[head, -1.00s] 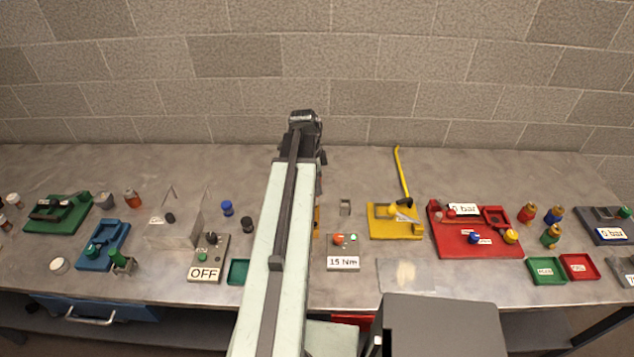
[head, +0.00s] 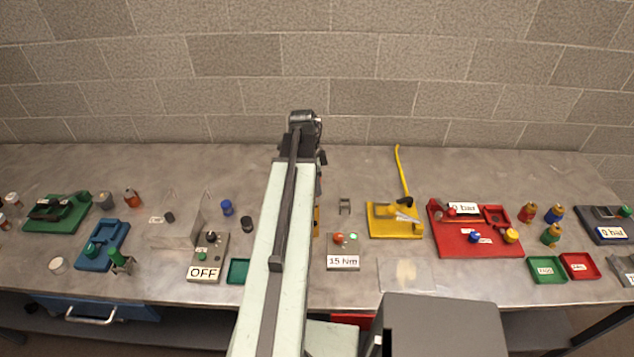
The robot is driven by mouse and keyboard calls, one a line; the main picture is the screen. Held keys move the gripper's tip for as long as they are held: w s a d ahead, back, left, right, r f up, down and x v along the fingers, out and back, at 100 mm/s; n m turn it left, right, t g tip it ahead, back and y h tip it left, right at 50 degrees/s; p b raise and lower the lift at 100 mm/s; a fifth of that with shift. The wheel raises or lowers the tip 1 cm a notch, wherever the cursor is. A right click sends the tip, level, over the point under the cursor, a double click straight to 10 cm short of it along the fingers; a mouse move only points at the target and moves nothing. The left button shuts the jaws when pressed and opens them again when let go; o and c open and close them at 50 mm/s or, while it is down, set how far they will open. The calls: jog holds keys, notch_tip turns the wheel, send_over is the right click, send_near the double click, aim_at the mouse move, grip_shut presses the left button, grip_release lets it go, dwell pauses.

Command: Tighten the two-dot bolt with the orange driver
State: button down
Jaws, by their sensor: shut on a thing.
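My arm rises through the middle of the head view and reaches over the bench, covering what lies under it. Its dark end shows near the back of the bench, but my fingertips and anything between them are hidden behind the arm. A thin orange-yellow piece (head: 316,220) shows at the arm's right edge; I cannot tell whether it is the orange driver or part of a fixture. No bolt with two dots can be made out. A grey unit (head: 343,250) reading "15 Nm" stands just right of the arm, with an orange-red knob and a green light.
A small grey open bracket (head: 344,206) stands behind the unit. A yellow fixture (head: 396,233) with a long lever and a red fixture (head: 470,243) stand to the right. The back strip is mostly clear.

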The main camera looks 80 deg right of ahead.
dwell(0.5)
notch_tip(320, 180, up, 7)
jog(key=p, duration=0.7)
jog(key=shift+r, duration=0.1)
